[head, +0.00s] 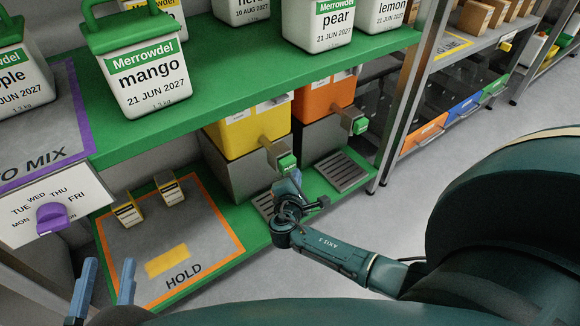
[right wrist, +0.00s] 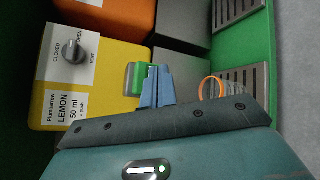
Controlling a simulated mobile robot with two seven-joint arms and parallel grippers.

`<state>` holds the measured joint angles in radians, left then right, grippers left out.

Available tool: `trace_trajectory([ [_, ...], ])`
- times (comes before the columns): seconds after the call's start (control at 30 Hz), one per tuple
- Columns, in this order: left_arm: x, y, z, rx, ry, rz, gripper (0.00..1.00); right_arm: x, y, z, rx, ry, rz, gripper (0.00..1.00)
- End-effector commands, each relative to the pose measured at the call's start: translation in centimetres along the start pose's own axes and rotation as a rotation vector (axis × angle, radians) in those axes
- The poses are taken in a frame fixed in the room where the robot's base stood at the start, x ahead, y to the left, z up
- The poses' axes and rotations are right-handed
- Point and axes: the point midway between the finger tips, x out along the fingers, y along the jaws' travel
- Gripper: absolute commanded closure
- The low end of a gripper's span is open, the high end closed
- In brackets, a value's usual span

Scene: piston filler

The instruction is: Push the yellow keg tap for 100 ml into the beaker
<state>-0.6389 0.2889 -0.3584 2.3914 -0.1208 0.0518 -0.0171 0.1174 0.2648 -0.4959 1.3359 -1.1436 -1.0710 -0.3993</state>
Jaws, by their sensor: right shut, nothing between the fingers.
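The yellow keg (head: 248,130) stands on a grey block on the green lower shelf. Its label in the right wrist view reads lemon, 50 ml a push (right wrist: 66,105). Its green-ended tap (head: 286,162) sticks out at the front and also shows in the right wrist view (right wrist: 131,80). My right gripper (head: 291,176) is shut and empty, its fingertips (right wrist: 157,72) at the tap; whether they touch is unclear. A thin orange ring (right wrist: 211,79) shows over the drip tray; I cannot tell whether it belongs to the beaker. My left gripper (head: 108,268) is open and empty at lower left.
An orange keg (head: 322,98) with its own tap (head: 360,125) stands right of the yellow one, with a drip tray (head: 342,171) in front. A grey HOLD mat (head: 205,250) with two small yellow-marked items lies left. A knob (right wrist: 76,51) sits on the yellow keg.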

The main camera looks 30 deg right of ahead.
Motion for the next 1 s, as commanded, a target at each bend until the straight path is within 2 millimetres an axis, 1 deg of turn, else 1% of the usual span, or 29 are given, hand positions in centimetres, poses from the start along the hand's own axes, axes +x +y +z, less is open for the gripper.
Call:
trace_trajectory([
  [0.4,-0.05,0.05,0.32,0.000,0.000,0.000,0.64,0.62,0.41,-0.46,0.000,0.000,0.000,1.00],
  [1.0,-0.07,0.06,0.45,0.000,0.000,0.000,0.64,0.80,0.56,-0.61,0.000,0.000,0.000,1.00],
])
